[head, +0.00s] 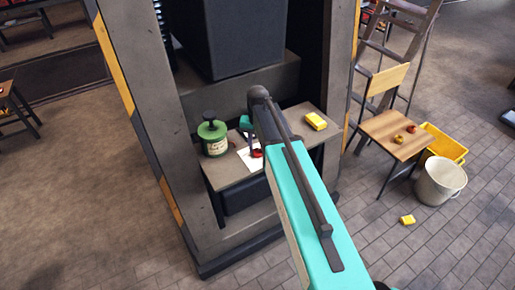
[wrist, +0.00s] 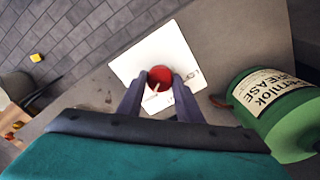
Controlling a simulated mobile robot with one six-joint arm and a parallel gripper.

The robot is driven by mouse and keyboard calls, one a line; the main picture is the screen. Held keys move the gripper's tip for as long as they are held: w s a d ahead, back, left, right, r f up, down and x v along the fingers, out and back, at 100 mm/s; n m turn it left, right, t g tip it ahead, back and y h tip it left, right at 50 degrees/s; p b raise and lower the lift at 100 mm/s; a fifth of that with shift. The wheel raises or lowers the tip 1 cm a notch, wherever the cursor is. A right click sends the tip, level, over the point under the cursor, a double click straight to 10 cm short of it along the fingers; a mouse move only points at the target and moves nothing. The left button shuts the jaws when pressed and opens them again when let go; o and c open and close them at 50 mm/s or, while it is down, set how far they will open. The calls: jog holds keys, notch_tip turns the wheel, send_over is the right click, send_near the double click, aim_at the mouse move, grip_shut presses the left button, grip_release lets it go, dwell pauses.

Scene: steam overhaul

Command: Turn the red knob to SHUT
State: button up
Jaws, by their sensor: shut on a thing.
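The red knob (wrist: 160,76) sits on a white plate (wrist: 133,67) with dark lettering along its edge. My gripper (wrist: 160,86) is shut on the knob, with one finger on each side of it in the wrist view. A pale pointer mark shows on the knob. Only a few letters on the plate are readable, so I cannot tell which position the knob points to. In the head view the knob (head: 257,153) is partly hidden by my arm, and the plate (head: 246,160) lies on the shelf.
A green grease tin (head: 213,138) stands left of the plate, close to my gripper in the wrist view (wrist: 285,115). A yellow block (head: 316,121) lies on the shelf (head: 232,172) to the right. Grey pillars flank the shelf. A chair (head: 396,135) and a bucket (head: 440,181) stand further right.

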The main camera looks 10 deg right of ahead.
aim_at(258, 150)
jog(key=shift+n, duration=0.3)
jog(key=n+b, duration=0.1)
jog(key=n, duration=0.4)
jog(key=shift+n, duration=0.3)
jog(key=n, duration=0.5)
jog(key=shift+n, duration=0.3)
jog(key=o, duration=1)
jog(key=shift+o, duration=0.2)
jog(key=shift+r, duration=0.2)
notch_tip(258, 150, up, 14)
jog(key=b, duration=0.3)
jog(key=shift+f, duration=0.25)
